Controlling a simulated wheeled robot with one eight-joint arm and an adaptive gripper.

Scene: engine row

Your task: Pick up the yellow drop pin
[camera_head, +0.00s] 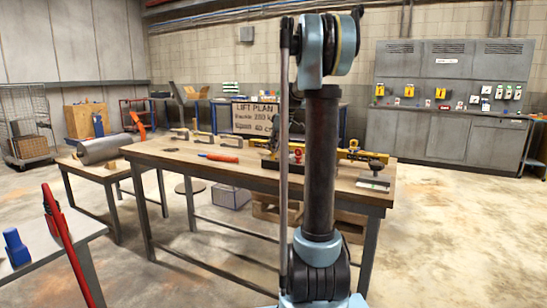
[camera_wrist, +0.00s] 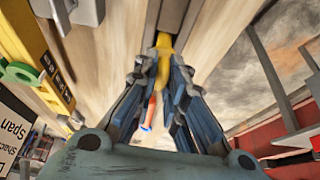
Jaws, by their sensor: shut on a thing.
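The yellow drop pin (camera_wrist: 163,62) shows in the wrist view between my fingertips, with its upper end against a grey metal part. My gripper (camera_wrist: 160,75) is shut on it, with one blue finger on each side. Whether the pin is still seated in the grey part or clear of it I cannot tell.
A yellow beam (camera_wrist: 38,55) with black lettering lies left in the wrist view; it also shows on the bench (camera_head: 362,157). A red-handled tool (camera_head: 218,158) and several small blocks lie along the bench. A side table (camera_head: 50,262) stands front left.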

